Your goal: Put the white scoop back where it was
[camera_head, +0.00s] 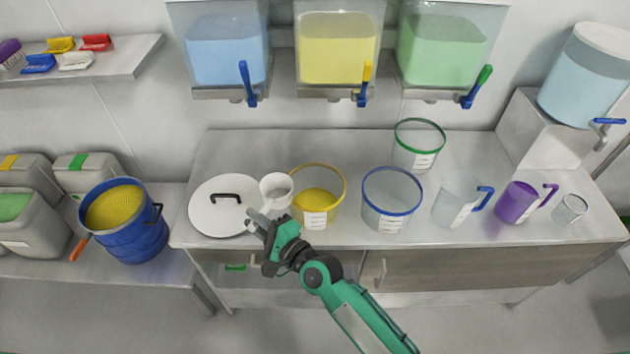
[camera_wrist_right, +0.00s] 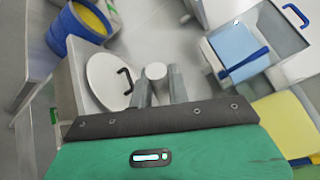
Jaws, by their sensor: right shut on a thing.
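My right gripper (camera_head: 262,222) is shut on the white scoop (camera_head: 277,188), a round cup-shaped thing, at the front left of the counter. The scoop's bowl stands out beyond the fingers, between the white lid and the yellow-rimmed tub. In the right wrist view the scoop (camera_wrist_right: 156,71) shows as a pale round end between the fingertips (camera_wrist_right: 158,88). Its handle is mostly hidden by the gripper. A small white scoop-like thing (camera_head: 76,61) also lies on the wall shelf (camera_head: 125,62). My left gripper is not in view.
A round white lid (camera_head: 210,218) with a black handle lies left of the scoop. A yellow-rimmed tub (camera_head: 318,210) and a blue-rimmed tub (camera_head: 390,205) stand to the right. Hoppers with blue (camera_head: 226,50), yellow and green contents hang above. A blue drum (camera_head: 140,240) stands left.

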